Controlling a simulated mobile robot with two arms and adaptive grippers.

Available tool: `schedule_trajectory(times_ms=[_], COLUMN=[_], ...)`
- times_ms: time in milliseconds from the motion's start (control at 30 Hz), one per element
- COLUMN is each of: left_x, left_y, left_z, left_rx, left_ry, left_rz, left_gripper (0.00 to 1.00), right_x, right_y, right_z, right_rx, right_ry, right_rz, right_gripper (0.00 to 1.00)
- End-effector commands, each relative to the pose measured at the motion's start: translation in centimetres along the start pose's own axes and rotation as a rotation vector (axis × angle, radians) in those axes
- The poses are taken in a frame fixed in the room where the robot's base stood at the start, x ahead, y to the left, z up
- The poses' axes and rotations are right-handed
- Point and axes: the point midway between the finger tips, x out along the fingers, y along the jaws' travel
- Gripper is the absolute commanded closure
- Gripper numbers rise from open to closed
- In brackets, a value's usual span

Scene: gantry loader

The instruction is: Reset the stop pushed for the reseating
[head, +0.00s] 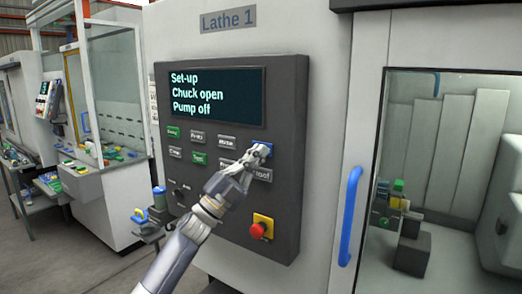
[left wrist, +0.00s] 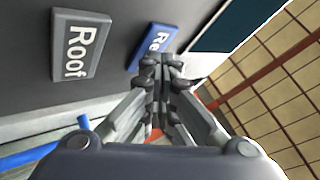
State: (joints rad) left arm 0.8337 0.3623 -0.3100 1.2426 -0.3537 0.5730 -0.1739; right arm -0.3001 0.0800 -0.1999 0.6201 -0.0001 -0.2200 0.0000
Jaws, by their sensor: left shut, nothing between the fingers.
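The red stop (head: 257,230) sits on a yellow base at the lower right of the Lathe 1 control panel (head: 285,90). Whether it is pushed in, I cannot tell. My left gripper (head: 257,155) is shut and empty, with its tips at a blue button in the panel's right column. In the left wrist view this blue button (left wrist: 152,45) shows the letters "Re", the rest hidden by the fingertips (left wrist: 163,65). Whether the tips touch it, I cannot tell. My right gripper is not in view.
The panel screen (head: 215,97) reads "Set-up, Chuck open, Pump off". A grey "Roof" button (left wrist: 78,48) is beside the blue one. A blue door handle (head: 349,215) stands out right of the panel. A side table (head: 150,232) holds small items at lower left.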

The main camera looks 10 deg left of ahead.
Motion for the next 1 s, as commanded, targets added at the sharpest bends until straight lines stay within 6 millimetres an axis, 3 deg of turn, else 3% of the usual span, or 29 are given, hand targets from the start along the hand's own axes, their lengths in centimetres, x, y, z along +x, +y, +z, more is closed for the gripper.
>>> schedule_trajectory(times_ms=[733,1000], left_x=[-1.3,-3.0], left_y=[-0.8,-2.2], left_z=[-0.8,-2.1], left_rx=[0.000,0.000], left_ry=[-0.001,-0.001], left_rz=[0.001,0.002], left_gripper=[1.00,1.00], right_x=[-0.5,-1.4], right_y=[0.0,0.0], right_z=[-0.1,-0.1], right_rx=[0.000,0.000], right_ry=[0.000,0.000], right_rz=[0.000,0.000], right_gripper=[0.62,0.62])
